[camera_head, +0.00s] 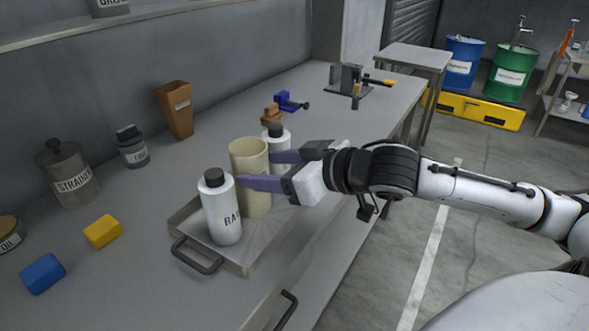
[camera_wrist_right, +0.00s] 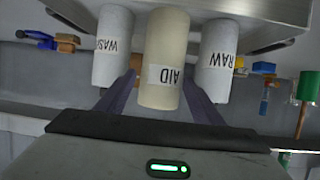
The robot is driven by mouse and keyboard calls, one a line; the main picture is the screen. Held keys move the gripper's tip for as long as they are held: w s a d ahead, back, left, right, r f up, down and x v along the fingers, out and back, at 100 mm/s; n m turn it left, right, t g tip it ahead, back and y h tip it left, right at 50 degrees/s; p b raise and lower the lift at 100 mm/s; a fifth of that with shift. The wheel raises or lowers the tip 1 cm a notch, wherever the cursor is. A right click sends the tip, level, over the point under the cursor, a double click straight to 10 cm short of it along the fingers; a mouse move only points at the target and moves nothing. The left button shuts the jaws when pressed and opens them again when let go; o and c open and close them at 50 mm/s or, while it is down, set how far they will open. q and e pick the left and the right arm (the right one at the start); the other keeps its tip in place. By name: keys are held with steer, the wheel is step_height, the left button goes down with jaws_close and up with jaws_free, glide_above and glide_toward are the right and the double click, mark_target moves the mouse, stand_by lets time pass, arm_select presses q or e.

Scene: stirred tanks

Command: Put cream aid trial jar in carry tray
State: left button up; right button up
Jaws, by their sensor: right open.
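The cream AID trial jar (camera_head: 250,180) stands upright in the metal carry tray (camera_head: 262,252), between two white bottles. It also shows in the middle of the right wrist view (camera_wrist_right: 166,50), with its AID label upside down. My right gripper (camera_head: 262,170) is open, with one purple finger on each side of the cream jar. I cannot tell whether the fingers touch it. The white RAW bottle (camera_head: 222,212) stands at the tray's near end. The other white bottle (camera_head: 277,142), whose label partly reads WAS in the wrist view (camera_wrist_right: 113,45), stands behind the jar. My left gripper is out of view.
A strainer pot (camera_head: 68,175), a grey jar (camera_head: 132,147), a brown funnel-shaped holder (camera_head: 176,112), and yellow (camera_head: 103,231) and blue (camera_head: 43,273) blocks are on the bench left of the tray. A clamp stand (camera_head: 348,80) is farther back. The bench beyond the tray has free room.

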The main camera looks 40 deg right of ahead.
steer(key=shift+s+r, duration=0.25)
steer(key=shift+s, duration=0.6)
steer(key=shift+p+v, duration=0.35)
steer(key=shift+v, duration=1.25)
steer(key=shift+p+v, duration=1.35)
steer(key=shift+p, duration=1.65)
